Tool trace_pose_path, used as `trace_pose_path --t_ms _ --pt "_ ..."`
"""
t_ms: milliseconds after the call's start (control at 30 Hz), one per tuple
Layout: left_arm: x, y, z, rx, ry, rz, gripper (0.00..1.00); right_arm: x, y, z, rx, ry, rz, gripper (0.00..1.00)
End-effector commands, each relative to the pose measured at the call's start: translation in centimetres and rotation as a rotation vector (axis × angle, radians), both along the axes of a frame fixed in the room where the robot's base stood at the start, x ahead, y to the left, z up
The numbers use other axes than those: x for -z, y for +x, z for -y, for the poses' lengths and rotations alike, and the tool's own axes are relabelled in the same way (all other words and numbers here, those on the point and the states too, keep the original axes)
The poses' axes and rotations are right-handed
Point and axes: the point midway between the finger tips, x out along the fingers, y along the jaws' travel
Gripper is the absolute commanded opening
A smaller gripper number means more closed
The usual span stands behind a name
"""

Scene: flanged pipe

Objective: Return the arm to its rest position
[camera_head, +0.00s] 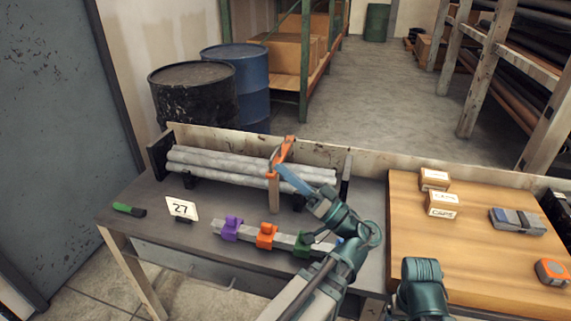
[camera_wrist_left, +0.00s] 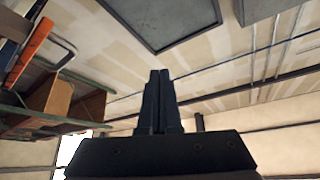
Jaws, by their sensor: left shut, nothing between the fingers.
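My left arm reaches up over the bench from the bottom of the head view. Its gripper (camera_head: 281,168) is raised in front of the pipe rack, tilted up and to the left. The left wrist view shows the two dark fingers (camera_wrist_left: 158,100) pressed together with nothing between them, pointing toward the ceiling. In the head view the fingertips overlap an upright orange and brown piece (camera_head: 274,192); I cannot tell whether they touch it. My right gripper is not in view; a teal link of mine shows at the lower right.
Grey pipes (camera_head: 215,160) lie in a rack at the bench's back. A bar with purple (camera_head: 232,228), orange (camera_head: 266,235) and green (camera_head: 301,244) clamps lies in front. A number card (camera_head: 182,208) stands left. Small boxes (camera_head: 443,204) and an orange tape measure (camera_head: 552,271) sit on the wooden top.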

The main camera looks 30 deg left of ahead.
Motion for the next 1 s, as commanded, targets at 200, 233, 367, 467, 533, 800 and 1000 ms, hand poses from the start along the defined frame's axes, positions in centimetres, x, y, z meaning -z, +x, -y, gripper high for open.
trace_pose_path --t_ms 200,233,367,467,533,800,1000 --pt "0.0 -0.3 0.2 0.000 0.000 0.000 0.00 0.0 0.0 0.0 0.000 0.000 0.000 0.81" --pt "0.0 -0.3 0.2 0.000 0.000 0.000 0.00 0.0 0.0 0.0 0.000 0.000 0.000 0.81" --pt "0.0 -0.3 0.2 0.000 0.000 0.000 0.00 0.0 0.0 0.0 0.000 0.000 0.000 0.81" --pt "0.0 -0.2 0.0 -0.002 -0.024 -0.017 0.00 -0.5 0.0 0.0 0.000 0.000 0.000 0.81" --pt "0.2 -0.1 -0.3 -0.006 -0.084 -0.057 0.00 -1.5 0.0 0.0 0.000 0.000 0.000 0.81" --pt "5.9 0.6 0.4 0.027 -0.597 -0.453 0.00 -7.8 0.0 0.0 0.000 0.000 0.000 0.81" --pt "10.6 -0.1 5.7 0.166 -0.986 -0.806 0.00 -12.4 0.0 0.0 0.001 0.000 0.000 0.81"
